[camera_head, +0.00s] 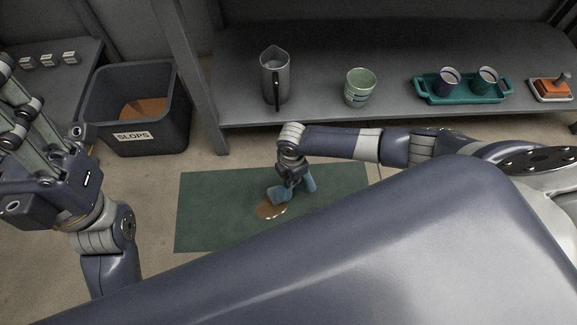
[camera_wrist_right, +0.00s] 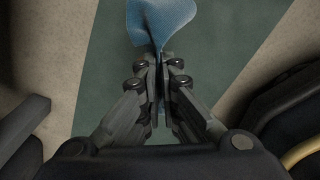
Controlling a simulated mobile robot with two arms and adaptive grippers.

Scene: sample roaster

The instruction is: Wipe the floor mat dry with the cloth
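A green floor mat (camera_head: 215,195) lies on the floor in front of the shelf, with a brown wet patch (camera_head: 271,207) on it. My right gripper (camera_head: 287,188) is low over the mat, shut on a blue cloth (camera_head: 279,194). The cloth is at the upper right edge of the brown patch; I cannot tell whether it touches the mat. In the right wrist view the cloth (camera_wrist_right: 160,18) shows pinched between the closed fingers. My left gripper (camera_head: 12,100) is raised at the far left, and its fingertips are partly out of the picture. My own body hides the mat's lower right part.
A dark bin (camera_head: 178,125) labelled SLOPS, with brown contents, stands left of the shelf (camera_head: 320,109). On the shelf are a metal pitcher (camera_head: 274,78), a green striped cup (camera_head: 360,88), a teal tray (camera_head: 463,98) with two cups, and an orange-topped block (camera_head: 550,88).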

